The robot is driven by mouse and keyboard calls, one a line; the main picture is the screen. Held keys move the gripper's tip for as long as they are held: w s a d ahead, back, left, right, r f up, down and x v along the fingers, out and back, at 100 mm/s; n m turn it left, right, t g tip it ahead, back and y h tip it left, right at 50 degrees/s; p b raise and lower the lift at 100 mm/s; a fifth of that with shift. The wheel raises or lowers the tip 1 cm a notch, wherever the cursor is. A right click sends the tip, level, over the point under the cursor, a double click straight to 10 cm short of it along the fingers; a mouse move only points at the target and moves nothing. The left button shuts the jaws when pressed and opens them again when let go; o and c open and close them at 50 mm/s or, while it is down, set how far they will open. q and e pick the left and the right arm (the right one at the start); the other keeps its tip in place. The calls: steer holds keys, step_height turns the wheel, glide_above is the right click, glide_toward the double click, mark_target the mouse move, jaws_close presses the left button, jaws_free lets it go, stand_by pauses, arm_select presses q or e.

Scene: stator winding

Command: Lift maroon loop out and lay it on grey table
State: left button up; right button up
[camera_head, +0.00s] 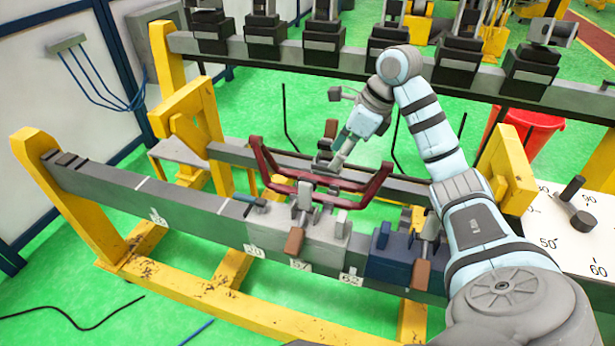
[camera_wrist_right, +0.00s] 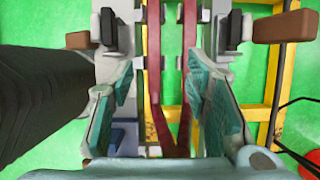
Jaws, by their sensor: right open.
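The maroon loop (camera_head: 268,170) lies lengthwise across the grey clamp fixtures on the beams, with its ends angled up. My right gripper (camera_head: 330,160) hangs over the middle of the loop. In the right wrist view, its teal fingers (camera_wrist_right: 160,85) are open and apart. The two maroon bars of the loop (camera_wrist_right: 153,50) run between them, and the bars meet near the bottom of that view. I cannot tell how far below the fingertips the loop lies. A small grey table (camera_head: 180,152) stands behind the left end of the beams. My left gripper is not in view.
Clamps with brown handles (camera_head: 293,240) stand on the front beam (camera_head: 130,190) close beside the loop. A blue block (camera_head: 395,262) sits to their right. A rear beam (camera_head: 330,60) carries several black fixtures. A red bucket (camera_head: 530,125) stands at the right.

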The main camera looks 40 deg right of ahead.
steer(key=b, duration=0.3)
glide_toward(317, 195)
steer(key=shift+a+f, duration=0.1)
steer(key=shift+a, duration=0.1)
steer(key=x, duration=0.8)
steer(key=shift+w+f, duration=0.15)
steer(key=shift+w, duration=0.15)
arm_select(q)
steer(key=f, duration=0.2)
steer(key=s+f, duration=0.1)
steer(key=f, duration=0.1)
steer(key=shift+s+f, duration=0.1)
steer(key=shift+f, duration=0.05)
arm_select(e)
jaws_close()
